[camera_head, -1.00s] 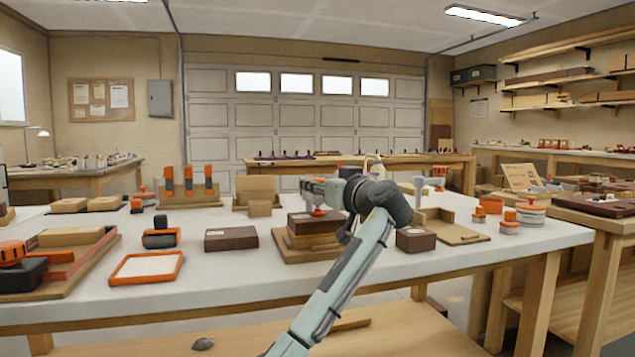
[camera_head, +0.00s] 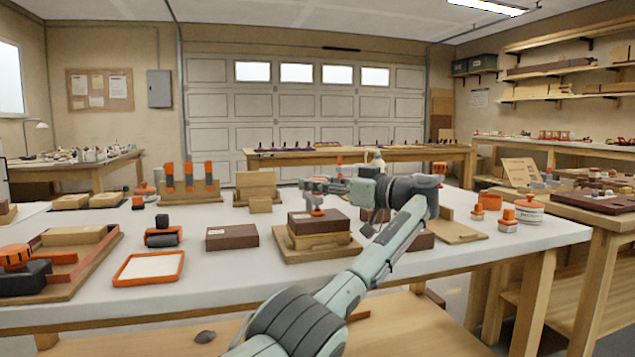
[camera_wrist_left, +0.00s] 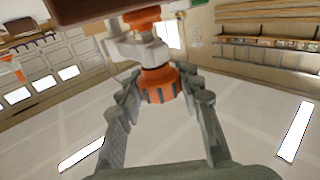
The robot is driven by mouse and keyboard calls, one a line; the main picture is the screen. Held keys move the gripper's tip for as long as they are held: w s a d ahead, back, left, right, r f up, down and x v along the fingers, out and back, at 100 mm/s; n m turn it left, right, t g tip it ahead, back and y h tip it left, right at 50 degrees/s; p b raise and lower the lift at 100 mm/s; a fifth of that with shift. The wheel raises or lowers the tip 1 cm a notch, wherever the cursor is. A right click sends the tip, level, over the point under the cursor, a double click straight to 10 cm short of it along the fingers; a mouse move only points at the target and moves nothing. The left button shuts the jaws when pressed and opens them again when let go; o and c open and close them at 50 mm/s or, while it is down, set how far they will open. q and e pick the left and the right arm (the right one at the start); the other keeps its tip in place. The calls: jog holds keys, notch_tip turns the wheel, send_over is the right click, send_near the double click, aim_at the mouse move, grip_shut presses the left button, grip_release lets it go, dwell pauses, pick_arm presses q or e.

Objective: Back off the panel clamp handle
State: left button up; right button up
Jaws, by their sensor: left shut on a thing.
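The panel clamp's orange handle (camera_wrist_left: 161,86) shows in the wrist view between the two grey fingers of my left gripper (camera_wrist_left: 160,80). The gripper is shut on it. A pale clamp body (camera_wrist_left: 138,48) and a second orange part (camera_wrist_left: 142,18) show above it in that picture, beside a dark brown panel (camera_wrist_left: 85,8). In the head view, my left gripper (camera_head: 322,186) is at the clamp, over the dark panel (camera_head: 318,224) stacked on lighter boards (camera_head: 318,240). The handle is hard to make out there. My right gripper is not in view.
On the white bench (camera_head: 230,275), an orange-rimmed tray (camera_head: 149,267), a brown box (camera_head: 232,237) and a black-and-orange tool (camera_head: 163,233) stand left of the stack. The bench front is mostly clear.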

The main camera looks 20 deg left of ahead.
pick_arm(q)
jog(key=shift+a, duration=0.1)
dwell(0.3)
jog(key=o, duration=1.2)
jog(key=v, duration=1.2)
